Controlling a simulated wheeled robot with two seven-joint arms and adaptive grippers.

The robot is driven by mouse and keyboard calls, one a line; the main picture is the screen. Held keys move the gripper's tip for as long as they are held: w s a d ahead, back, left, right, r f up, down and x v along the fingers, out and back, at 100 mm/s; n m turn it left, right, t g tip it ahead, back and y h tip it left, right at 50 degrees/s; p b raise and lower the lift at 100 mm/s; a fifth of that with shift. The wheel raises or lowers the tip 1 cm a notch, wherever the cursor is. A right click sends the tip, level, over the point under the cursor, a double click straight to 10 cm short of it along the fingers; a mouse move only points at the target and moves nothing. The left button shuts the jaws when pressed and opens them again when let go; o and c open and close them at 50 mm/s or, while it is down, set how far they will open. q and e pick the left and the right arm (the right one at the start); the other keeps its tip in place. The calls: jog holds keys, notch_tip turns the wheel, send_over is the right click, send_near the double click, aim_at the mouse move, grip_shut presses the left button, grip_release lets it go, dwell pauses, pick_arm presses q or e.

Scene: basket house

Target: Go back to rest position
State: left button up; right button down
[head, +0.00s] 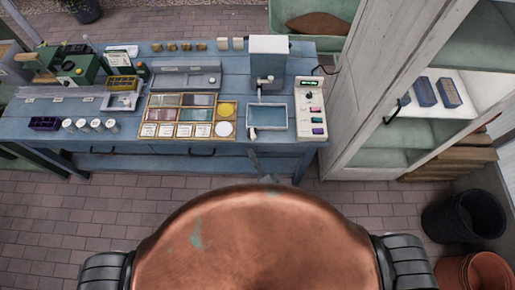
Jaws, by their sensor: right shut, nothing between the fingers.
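Only a small grey part that looks like my right gripper (257,164) shows, at the front edge of the blue workbench (230,148). It is low in the middle of the head view, just above my rounded copper-coloured body. It is shut and I see nothing held in it. Most of my right arm is hidden behind my body. My left gripper is not in view.
The bench holds a sectioned tray (145,131), a grey machine (269,55), a white keypad device (310,95) and several small jars. A white cabinet (375,75) stands right of it. A black bin (463,215) and a terracotta pot (478,272) are at lower right. Brick floor (70,220) at left is clear.

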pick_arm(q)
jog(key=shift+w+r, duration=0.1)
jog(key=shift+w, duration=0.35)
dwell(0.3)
